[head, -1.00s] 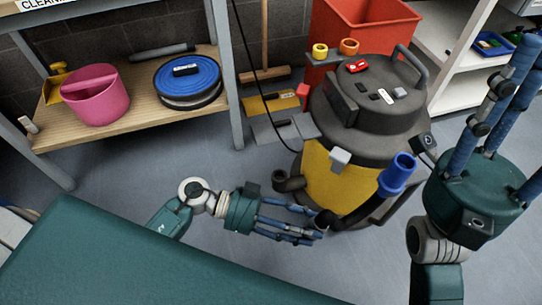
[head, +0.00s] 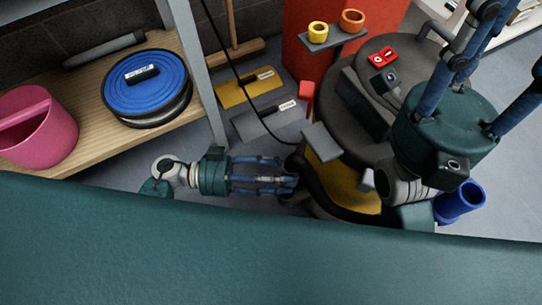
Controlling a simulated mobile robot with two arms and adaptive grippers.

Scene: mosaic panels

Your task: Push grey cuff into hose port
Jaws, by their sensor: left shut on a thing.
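The vacuum (head: 345,186) has a yellow body and a dark lid, and stands right of centre in the head view. My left gripper (head: 290,183) is low at the vacuum's left side, shut on the dark grey cuff (head: 291,194), which is mostly hidden by the fingers. My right gripper (head: 480,55) is raised with fingers spread and empty, partly out of frame.
A wooden shelf (head: 90,140) holds a pink bucket (head: 38,130) and a blue-topped reel (head: 146,84). A red bin (head: 315,60) stands behind the vacuum. A yellow ring (head: 318,32) and an orange ring (head: 352,21) sit on a bracket. A thin black cord hangs behind the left gripper.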

